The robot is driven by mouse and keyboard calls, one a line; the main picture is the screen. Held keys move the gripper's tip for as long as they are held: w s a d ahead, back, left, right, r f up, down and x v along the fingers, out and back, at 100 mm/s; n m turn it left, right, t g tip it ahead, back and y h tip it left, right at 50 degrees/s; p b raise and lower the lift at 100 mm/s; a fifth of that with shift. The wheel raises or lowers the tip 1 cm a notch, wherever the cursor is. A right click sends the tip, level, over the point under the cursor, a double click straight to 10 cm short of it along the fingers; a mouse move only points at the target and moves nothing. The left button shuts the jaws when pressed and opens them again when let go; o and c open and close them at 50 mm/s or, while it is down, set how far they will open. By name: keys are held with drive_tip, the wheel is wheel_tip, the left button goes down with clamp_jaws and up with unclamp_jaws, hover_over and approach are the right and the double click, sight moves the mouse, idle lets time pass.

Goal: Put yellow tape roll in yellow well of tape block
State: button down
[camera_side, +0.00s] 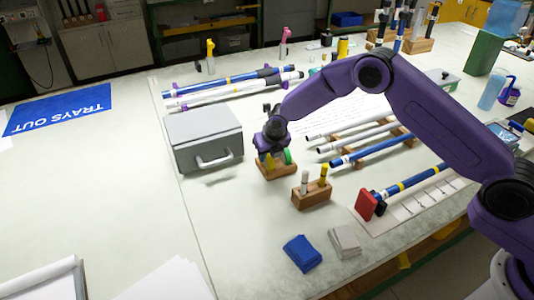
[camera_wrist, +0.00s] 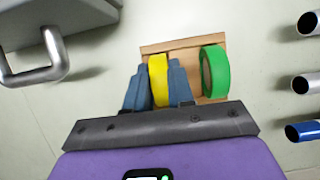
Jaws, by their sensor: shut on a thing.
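The wooden tape block (camera_side: 279,172) stands on the table, right of the grey case; it also shows in the wrist view (camera_wrist: 184,43). A green tape roll (camera_wrist: 214,72) stands upright at its right end, and its edge shows in the side view (camera_side: 288,156). My gripper (camera_wrist: 159,88) points down over the block's left part, shut on the yellow tape roll (camera_wrist: 157,66). The roll is upright, edge-on between the two blue-grey fingers, over the left part of the block. The fingers and palm hide its lower part and the well, so I cannot tell whether it is seated.
A grey case (camera_side: 203,138) with a metal handle stands close to the left of the block. A small wooden block (camera_side: 311,194) with a white and a yellow peg is in front to the right. Rods on a rack (camera_side: 365,141) lie to the right. The left table is mostly clear.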

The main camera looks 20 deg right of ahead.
drive_tip(key=shift+f, duration=0.15)
drive_tip(key=c, duration=1)
unclamp_jaws()
drive_tip(key=v, duration=1.2)
